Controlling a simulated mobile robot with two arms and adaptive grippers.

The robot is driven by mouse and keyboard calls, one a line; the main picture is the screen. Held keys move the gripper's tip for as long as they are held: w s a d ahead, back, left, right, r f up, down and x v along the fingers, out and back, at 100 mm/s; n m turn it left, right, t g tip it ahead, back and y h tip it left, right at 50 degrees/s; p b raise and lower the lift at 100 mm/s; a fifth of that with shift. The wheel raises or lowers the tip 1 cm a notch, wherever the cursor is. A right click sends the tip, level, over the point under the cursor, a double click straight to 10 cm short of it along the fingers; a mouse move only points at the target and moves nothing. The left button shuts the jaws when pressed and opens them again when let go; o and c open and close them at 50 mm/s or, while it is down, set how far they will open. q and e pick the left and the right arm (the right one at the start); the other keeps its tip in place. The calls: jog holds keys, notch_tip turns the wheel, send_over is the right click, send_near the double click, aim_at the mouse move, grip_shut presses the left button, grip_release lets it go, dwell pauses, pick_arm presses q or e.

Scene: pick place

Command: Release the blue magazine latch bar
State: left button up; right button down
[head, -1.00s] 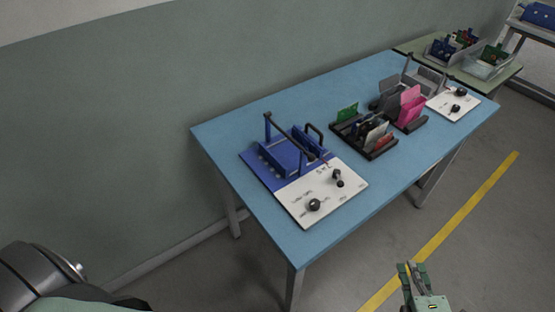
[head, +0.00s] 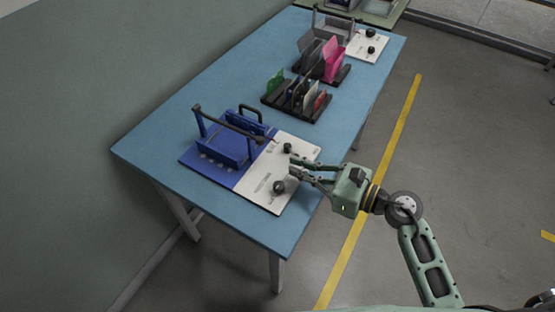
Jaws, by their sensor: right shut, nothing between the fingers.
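The blue magazine (head: 228,152) stands on a blue and white base plate (head: 262,186) near the front of the table. Its latch bar, a dark rod (head: 228,124) with a blue arm at its left end, lies raised across the top of the magazine. My right gripper (head: 292,167) is shut and empty. It appears over the white half of the plate, beside the black knobs, to the right of the magazine and apart from the bar. Whether it touches a knob cannot be told. My left gripper is not in view.
Black knobs (head: 279,187) stick up from the white panel. A dark rack (head: 297,102) with upright cards stands behind, then a grey magazine (head: 332,30) with its own white panel. The blue table (head: 160,140) is bare to the left; a wall borders it.

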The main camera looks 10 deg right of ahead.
jog(key=p+x, duration=0.1)
jog(key=x, duration=0.8)
jog(key=shift+r, duration=0.1)
